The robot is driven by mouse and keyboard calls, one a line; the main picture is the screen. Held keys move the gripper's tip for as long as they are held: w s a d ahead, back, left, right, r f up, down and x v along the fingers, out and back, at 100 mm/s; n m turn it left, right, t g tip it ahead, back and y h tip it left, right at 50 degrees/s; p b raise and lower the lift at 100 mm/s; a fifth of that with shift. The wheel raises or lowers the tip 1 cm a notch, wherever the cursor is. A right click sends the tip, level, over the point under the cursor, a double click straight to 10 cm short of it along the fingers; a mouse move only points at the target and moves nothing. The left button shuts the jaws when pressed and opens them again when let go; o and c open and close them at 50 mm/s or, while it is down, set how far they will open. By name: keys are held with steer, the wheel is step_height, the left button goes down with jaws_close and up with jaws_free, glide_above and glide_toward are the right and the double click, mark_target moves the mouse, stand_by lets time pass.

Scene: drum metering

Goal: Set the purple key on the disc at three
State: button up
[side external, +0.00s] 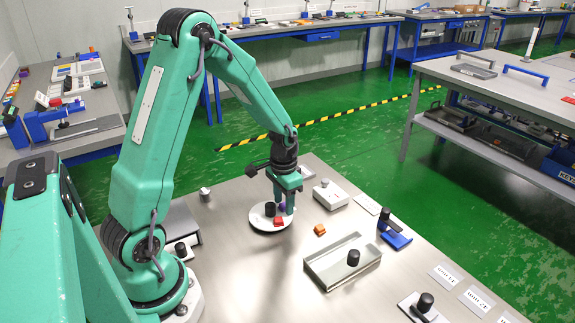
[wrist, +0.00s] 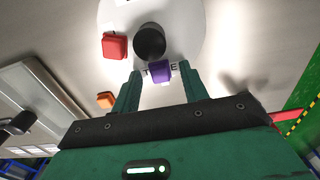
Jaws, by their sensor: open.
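The white disc (side external: 257,223) lies on the steel table below my gripper, with a black knob (wrist: 149,41) at its middle. The purple key (wrist: 160,71) is at a printed label on the disc, covering the label's middle; only a T and an E show at its sides. The key also shows in the side view (side external: 282,207), partly hidden. A red block (wrist: 115,46) sits elsewhere on the disc. My gripper (wrist: 160,80) is open, with one finger on each side of the key and gaps between. Whether the key touches the disc is hard to tell.
An orange block (side external: 319,229) lies right of the disc. A shallow metal tray (side external: 322,274) with a black-knobbed piece, a white box (side external: 331,194) and a blue piece (side external: 396,239) stand farther right. A small metal cylinder (side external: 205,194) is left of the disc.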

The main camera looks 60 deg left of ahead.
mark_target(284, 205)
step_height(284, 205, up, 12)
steer(key=shift+r, duration=0.15)
stand_by(0.7)
stand_by(0.5)
steer(key=s+d+r+t, duration=0.5)
steer(key=s+d+r, duration=0.5)
steer(key=s+d, duration=0.2)
steer(key=shift+s+r+t, duration=0.15)
steer(key=shift+s+t, duration=0.15)
steer(key=shift+s, duration=1.1)
